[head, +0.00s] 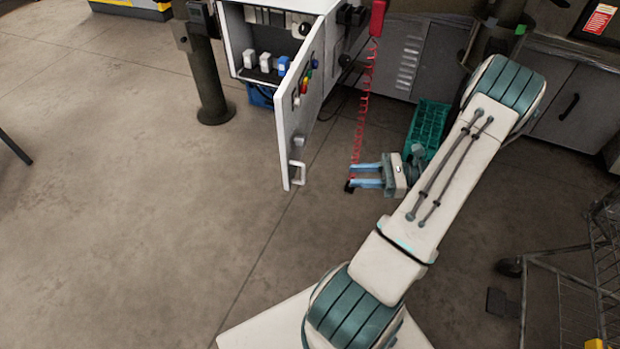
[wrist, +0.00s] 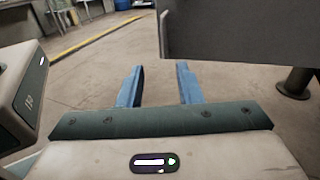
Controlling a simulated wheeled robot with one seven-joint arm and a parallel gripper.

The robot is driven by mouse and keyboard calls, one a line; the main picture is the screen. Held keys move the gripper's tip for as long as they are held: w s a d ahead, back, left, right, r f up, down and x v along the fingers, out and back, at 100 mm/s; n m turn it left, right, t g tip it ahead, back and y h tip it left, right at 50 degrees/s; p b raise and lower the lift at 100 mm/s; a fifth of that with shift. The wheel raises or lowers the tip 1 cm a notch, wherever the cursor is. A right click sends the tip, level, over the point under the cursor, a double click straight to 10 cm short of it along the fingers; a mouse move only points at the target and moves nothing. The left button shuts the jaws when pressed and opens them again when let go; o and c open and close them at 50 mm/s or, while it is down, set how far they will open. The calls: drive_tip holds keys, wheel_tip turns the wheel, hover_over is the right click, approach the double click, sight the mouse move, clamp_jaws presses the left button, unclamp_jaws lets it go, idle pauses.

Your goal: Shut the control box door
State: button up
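The control box (head: 234,42) stands at the top middle of the head view with its door (head: 284,125) swung wide open toward me. The door's outer face carries colored buttons and a white handle (head: 298,173) near its lower free edge. Inside the box several small components show. My gripper (head: 352,176) is to the right of the door, apart from it, with its two blue fingers spread and pointing left. In the wrist view the fingers (wrist: 157,88) are apart with nothing between them. A dark grey panel, probably the door, fills the upper right there.
A red coiled cord (head: 366,100) hangs from a red handset (head: 378,17) behind my gripper. A green crate (head: 428,128) stands on the floor near my wrist. A dark post (head: 207,80) stands left of the box. A wire cart (head: 575,290) is at the lower right.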

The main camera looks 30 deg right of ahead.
drive_tip(key=x, duration=1.3)
drive_tip(key=shift+w+d+f+m+t, duration=0.15)
drive_tip(key=shift+w+m+t, duration=0.15)
drive_tip(key=shift+w+t, duration=0.1)
clamp_jaws()
